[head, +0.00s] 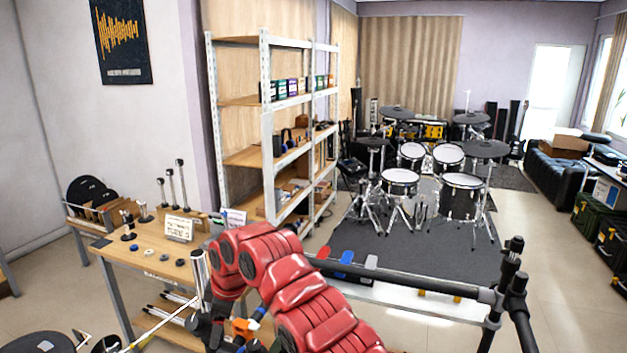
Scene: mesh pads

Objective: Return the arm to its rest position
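A red, jointed arm of mine (300,300), seemingly the right one, rises from the bottom edge right of centre. It bends at the top and drops at the left, in front of the right end of the wooden workbench (150,240). Dark parts at its lower end, seemingly my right gripper (208,328), are partly hidden, and the fingers cannot be made out. A silver cylinder (198,270) stands upright beside the arm; I cannot tell whether the gripper touches it. My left gripper is not in view.
The bench carries small pads, a white sign card (179,229) and upright stands. A black tubular rack (430,287) with red, blue and grey pieces lies right of my arm. Metal shelving (267,130) and a drum kit (400,180) stand behind. Open floor (570,300) shows at right.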

